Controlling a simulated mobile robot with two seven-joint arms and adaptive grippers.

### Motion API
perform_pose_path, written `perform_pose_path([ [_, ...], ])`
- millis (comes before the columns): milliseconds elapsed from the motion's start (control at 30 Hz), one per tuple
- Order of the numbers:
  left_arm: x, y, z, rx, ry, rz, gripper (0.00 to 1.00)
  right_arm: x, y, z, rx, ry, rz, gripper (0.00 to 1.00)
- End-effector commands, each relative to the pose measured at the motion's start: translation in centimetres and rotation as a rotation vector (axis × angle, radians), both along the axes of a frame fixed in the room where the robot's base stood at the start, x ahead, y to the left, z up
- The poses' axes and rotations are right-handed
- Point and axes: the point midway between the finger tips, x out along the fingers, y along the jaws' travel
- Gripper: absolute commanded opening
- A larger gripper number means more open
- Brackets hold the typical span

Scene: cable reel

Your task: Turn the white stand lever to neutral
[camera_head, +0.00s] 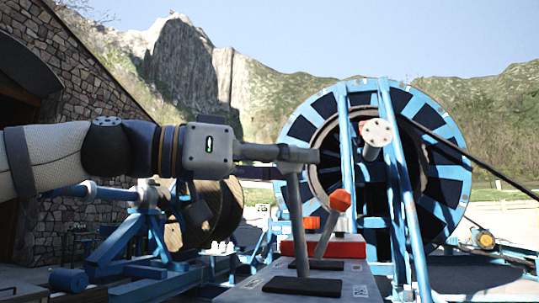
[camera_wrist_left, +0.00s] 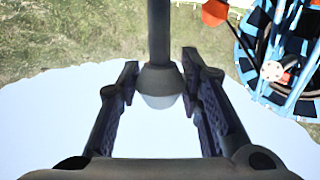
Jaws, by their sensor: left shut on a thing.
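The white stand lever (camera_head: 299,222) is a grey shaft rising from a black slot plate on the control stand (camera_head: 255,288), leaning slightly left at its top. Its knob is hidden by my gripper in the head view. In the left wrist view the dark-and-white knob (camera_wrist_left: 161,88) sits between the fingers. My left gripper (camera_head: 300,155) reaches in level from the left and is shut on the knob; it also shows in the left wrist view (camera_wrist_left: 161,75). My right gripper is in neither view.
A second lever with an orange knob (camera_head: 340,200) stands close to the right of the held one, tilted right. A red block (camera_head: 295,247) lies behind the levers. A large blue cable reel (camera_head: 300,130) stands behind; a blue frame with a wooden drum (camera_head: 228,210) is at left.

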Motion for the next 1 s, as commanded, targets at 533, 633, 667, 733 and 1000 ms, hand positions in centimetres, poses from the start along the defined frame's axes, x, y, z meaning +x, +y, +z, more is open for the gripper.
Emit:
perform_pose_path([
  [533, 0.0, -0.4, -0.1, -0.001, 0.002, 0.004, 0.54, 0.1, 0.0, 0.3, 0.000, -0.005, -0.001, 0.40],
  [633, 0.1, -0.4, -0.1, -0.002, 0.003, 0.005, 0.54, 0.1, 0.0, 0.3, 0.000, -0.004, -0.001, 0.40],
  [667, 0.1, -0.4, -0.1, -0.002, 0.003, 0.005, 0.54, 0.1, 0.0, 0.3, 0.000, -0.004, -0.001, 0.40],
  [733, 0.1, -0.4, -0.1, -0.002, 0.003, 0.005, 0.54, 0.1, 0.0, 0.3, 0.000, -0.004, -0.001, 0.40],
  [1000, -1.0, 3.5, 0.0, -0.005, 0.001, 0.008, 0.54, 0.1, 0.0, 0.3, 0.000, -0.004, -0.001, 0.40],
])
